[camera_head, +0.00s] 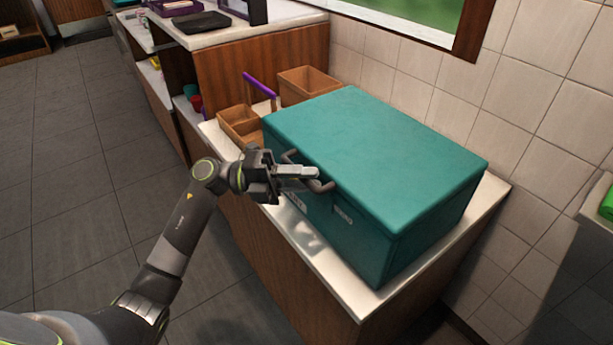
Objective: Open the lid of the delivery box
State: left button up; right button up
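The delivery box (345,235) is a large teal box on a white-topped counter. Its flat teal lid (380,140) lies level and closed on the box. A dark curved handle (322,187) stands out from the front edge of the lid. My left gripper (305,172) is at this handle, with its pale fingers across the middle of it. The fingers hide part of the handle, and I cannot tell whether they are closed on it. My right gripper is not in view.
Wooden bins (306,84) stand behind the box's left side, with a purple bar (259,85) beside them. A tiled wall (480,95) rises close behind the box. A higher counter (235,37) stands at the back. The floor (75,170) on the left is clear.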

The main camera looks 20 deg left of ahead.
pick_arm(q)
grip_shut()
